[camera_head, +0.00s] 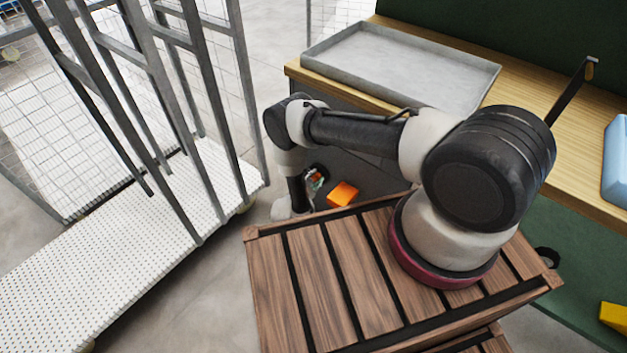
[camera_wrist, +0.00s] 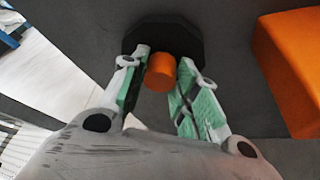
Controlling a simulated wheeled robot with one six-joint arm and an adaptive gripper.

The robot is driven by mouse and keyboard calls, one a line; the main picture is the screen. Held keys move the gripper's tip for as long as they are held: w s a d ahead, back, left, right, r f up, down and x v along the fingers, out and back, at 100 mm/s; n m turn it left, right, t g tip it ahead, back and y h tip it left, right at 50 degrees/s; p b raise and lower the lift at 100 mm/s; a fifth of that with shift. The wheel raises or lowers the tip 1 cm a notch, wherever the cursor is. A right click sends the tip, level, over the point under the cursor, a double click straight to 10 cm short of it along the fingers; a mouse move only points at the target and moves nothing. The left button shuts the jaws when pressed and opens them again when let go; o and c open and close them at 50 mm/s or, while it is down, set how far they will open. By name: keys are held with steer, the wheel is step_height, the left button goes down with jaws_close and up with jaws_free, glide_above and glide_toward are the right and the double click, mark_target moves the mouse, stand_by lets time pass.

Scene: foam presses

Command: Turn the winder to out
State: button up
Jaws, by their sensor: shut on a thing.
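The winder (camera_wrist: 160,74) shows in the wrist view as a short orange cylinder in front of a black many-sided plate (camera_wrist: 190,38) on a dark grey surface. My gripper (camera_wrist: 163,68) has its two green-padded fingers on either side of the winder and is shut on it. In the head view my gripper (camera_head: 316,178) is small and partly hidden by my arm, low beside the dark grey panel. The winder itself is hidden there. I cannot tell how far the winder is turned.
An orange block (camera_head: 342,193) sits right of my gripper, large in the wrist view (camera_wrist: 288,65). A grey metal tray (camera_head: 400,68) lies on the wooden bench (camera_head: 575,140). A slatted wooden crate (camera_head: 330,280) is in front. A white-decked trolley (camera_head: 120,250) with grey bars stands left.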

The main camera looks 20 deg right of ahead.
steer(key=o, duration=1)
steer(key=v, duration=1.2)
